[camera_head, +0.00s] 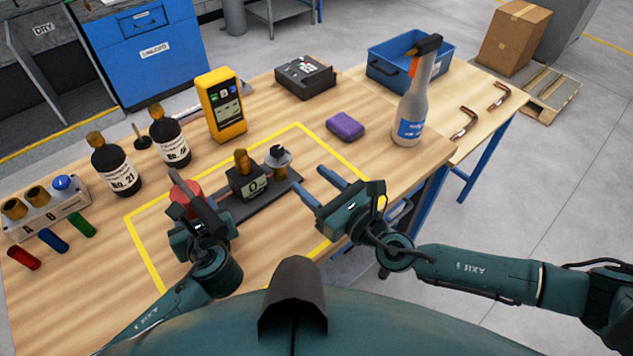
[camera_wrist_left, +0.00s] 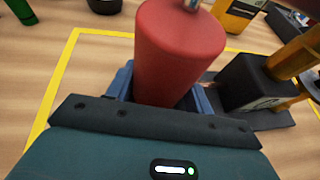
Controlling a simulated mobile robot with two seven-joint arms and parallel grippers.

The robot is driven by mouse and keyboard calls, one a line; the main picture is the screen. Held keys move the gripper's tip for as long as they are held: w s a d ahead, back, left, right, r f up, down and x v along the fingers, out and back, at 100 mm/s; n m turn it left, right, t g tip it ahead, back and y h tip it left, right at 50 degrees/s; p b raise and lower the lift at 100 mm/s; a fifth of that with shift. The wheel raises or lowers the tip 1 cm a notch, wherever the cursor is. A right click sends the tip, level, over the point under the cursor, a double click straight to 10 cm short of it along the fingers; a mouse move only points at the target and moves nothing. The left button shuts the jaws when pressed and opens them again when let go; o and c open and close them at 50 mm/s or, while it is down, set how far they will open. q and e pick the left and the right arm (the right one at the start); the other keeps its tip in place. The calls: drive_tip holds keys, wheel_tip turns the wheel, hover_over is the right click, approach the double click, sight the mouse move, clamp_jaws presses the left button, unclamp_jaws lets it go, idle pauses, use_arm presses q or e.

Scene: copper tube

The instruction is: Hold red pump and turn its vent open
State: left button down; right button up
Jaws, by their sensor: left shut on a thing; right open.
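The red pump (camera_head: 186,191) stands inside the yellow-taped area, and its red cylinder (camera_wrist_left: 178,45) fills the middle of the left wrist view. My left gripper (camera_wrist_left: 163,88) is shut on the red cylinder, one blue finger on each side. In the head view my left gripper (camera_head: 188,207) partly hides it. On the dark base plate (camera_head: 236,206) sits a black block (camera_head: 247,186) with a white label and a brass top. A light fitting with a dark top (camera_head: 278,163) stands to its right. My right gripper (camera_head: 312,183) is open and empty, right of that fitting and apart from it.
A yellow meter (camera_head: 221,105), dark bottles (camera_head: 115,167) and a black case (camera_head: 305,77) stand behind. A purple sponge (camera_head: 345,126) and spray bottle (camera_head: 413,105) are at right. Colored cylinders (camera_head: 52,237) lie left. The taped area's front is mostly bare.

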idle(0.3)
use_arm(q)
drive_tip(key=c, duration=0.5)
unclamp_jaws()
